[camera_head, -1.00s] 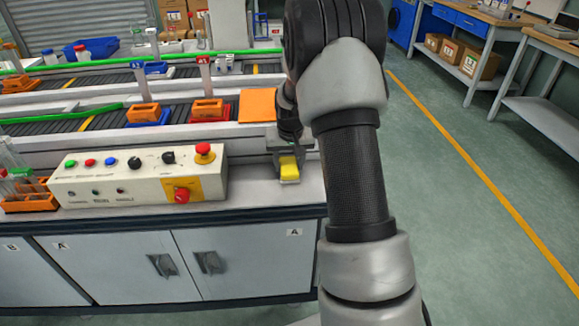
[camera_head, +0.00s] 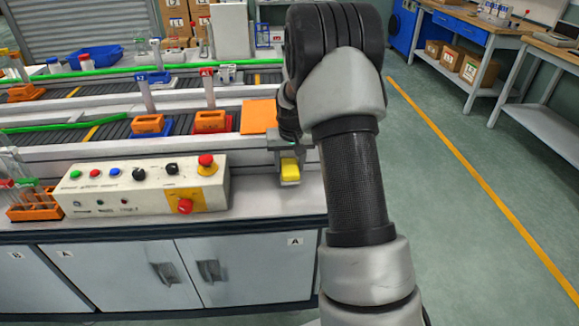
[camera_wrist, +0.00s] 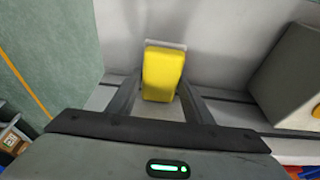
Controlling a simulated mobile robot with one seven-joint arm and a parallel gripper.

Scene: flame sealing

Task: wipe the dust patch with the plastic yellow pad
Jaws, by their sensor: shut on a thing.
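The yellow pad (camera_head: 290,170) is at the right end of the white bench top, in front of the conveyor. My gripper (camera_wrist: 160,92) is shut on the pad, with a finger on each side, as the wrist view shows (camera_wrist: 163,72). A pale whitish patch, possibly the dust patch, shows at the pad's far edge in the wrist view (camera_wrist: 165,43). I cannot tell whether the pad touches the surface. In the head view my arm hides what lies right of the pad.
A control box (camera_head: 145,187) with buttons and a red emergency stop stands left of the pad. An orange rack of tubes (camera_head: 35,203) is at the far left. An orange plate (camera_head: 259,116) lies behind on the conveyor. The bench's front edge is close.

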